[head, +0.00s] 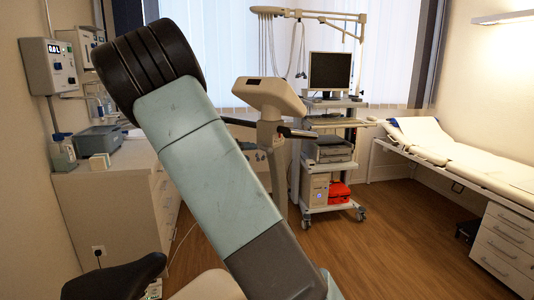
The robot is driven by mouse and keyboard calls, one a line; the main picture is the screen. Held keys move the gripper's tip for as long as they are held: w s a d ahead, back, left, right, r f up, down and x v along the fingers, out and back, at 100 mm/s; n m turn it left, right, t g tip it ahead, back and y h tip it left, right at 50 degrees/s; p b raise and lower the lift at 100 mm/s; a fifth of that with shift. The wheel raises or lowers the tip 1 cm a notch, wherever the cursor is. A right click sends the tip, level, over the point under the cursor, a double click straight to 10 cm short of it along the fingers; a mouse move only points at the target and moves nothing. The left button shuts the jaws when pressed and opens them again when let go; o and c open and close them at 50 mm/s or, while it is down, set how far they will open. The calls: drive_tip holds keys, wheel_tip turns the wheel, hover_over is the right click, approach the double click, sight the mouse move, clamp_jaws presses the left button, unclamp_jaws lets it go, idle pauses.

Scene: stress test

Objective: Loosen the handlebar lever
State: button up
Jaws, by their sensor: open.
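An exercise bike stands in the middle of the room in the head view, with a pale console (270,97) on top of its column. Its dark handlebar (298,132) shows to the right of the column, just under the console. My arm crosses in front and covers part of the bike's left side and lower body. I cannot make out the handlebar lever; it is hidden or too small to tell. My gripper is not in view.
A black saddle (115,279) is close at bottom left. A counter (120,181) with drawers runs along the left wall. A wheeled equipment cart (327,185) stands behind the bike. A couch (465,165) lines the right wall. Wooden floor at lower right is clear.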

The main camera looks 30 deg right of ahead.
sight(269, 151)
drive_tip(key=x, duration=1.2)
drive_tip(key=shift+d, duration=0.2)
clamp_jaws()
